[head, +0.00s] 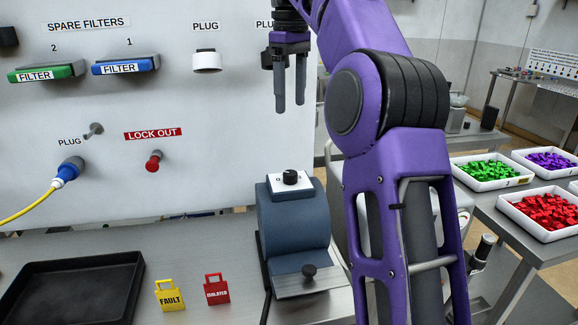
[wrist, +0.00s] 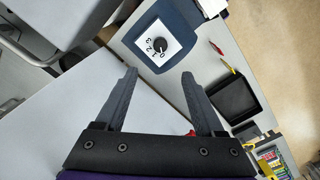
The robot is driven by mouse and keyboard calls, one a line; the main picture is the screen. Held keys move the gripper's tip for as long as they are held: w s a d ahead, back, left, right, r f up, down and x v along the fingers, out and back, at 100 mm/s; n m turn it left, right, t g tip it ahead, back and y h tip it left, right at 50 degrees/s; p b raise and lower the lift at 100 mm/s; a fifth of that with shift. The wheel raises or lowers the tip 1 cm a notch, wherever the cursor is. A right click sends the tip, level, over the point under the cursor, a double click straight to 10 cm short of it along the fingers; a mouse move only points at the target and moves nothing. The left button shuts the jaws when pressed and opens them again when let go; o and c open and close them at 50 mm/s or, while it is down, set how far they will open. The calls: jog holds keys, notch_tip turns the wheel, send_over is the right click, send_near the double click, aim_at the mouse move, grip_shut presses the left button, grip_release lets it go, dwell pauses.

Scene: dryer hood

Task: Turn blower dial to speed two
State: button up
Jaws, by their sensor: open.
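The blower dial (head: 290,177) is a black knob on a white square plate on top of the blue-grey dryer hood (head: 293,230). In the wrist view the dial (wrist: 160,45) sits on its plate, with the numbers 0 to 3 printed along one side. I cannot tell which number its pointer marks. My gripper (head: 290,106) hangs above the dial, fingers pointing down, in front of the white panel. Its fingers are open and empty, clear of the dial. In the wrist view the dial lies beyond the gap between the fingertips (wrist: 159,75).
The panel carries filters, plugs and a red lock-out knob (head: 153,162).

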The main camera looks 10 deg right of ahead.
aim_at(291, 173)
notch_tip(291, 173, down, 16)
jog(key=shift+f+b, duration=0.15)
jog(key=shift+b, duration=0.8)
jog(key=shift+c, duration=0.2)
grip_shut()
